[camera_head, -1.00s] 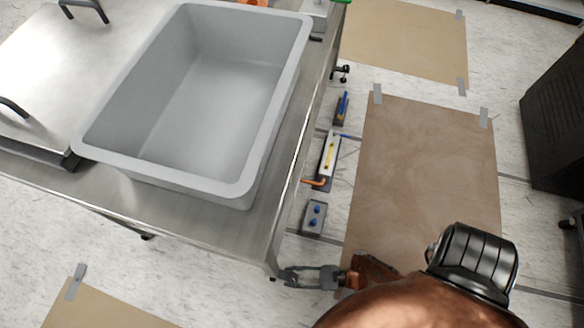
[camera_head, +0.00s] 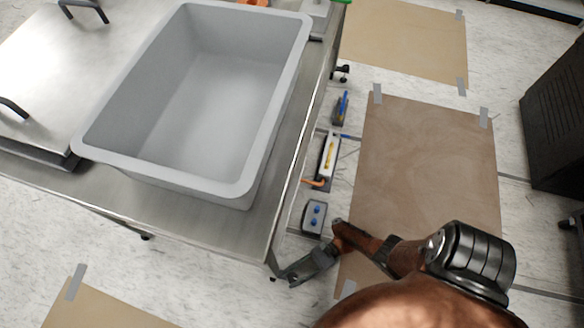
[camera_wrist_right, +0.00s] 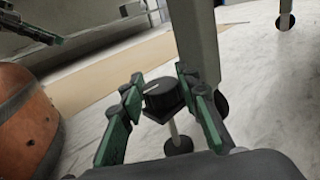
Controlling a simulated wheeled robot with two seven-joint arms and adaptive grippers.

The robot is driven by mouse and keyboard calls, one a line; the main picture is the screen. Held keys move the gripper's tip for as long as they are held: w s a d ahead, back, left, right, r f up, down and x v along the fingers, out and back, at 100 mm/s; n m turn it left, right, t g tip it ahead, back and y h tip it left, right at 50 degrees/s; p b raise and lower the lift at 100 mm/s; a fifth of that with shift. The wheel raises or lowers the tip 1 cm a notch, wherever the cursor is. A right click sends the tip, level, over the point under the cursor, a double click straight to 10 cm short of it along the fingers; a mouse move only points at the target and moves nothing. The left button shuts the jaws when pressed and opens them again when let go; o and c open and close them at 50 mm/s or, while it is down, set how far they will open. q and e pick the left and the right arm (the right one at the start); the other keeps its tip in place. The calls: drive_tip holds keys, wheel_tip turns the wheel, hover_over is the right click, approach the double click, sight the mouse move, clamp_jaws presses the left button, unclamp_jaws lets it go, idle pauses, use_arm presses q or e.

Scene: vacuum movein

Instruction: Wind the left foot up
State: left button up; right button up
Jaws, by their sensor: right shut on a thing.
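In the right wrist view, a black knob (camera_wrist_right: 163,94) with a pale line on top sits between the fingers of my right gripper (camera_wrist_right: 160,92), beside a grey table leg (camera_wrist_right: 196,45). The gripper is shut on the knob. A thin rod with a dark round foot (camera_wrist_right: 178,146) shows below it. In the head view, my right gripper (camera_head: 286,275) is at the near right corner of the steel table (camera_head: 215,213), low beside its edge. The table hides the knob there. My left gripper does not show in the head view.
A brown sheet (camera_head: 425,165) is taped down. A black cabinet (camera_head: 555,120) stands far right.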

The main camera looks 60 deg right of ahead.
sight(292, 278)
drive_tip(key=shift+s+n+g+y, duration=0.1)
drive_tip(key=shift+n+g+y, duration=0.2)
drive_tip(key=shift+n+g, duration=0.45)
drive_tip(key=o, duration=1.2)
drive_tip(key=shift+r, duration=0.15)
drive_tip(key=shift+r, duration=4.85)
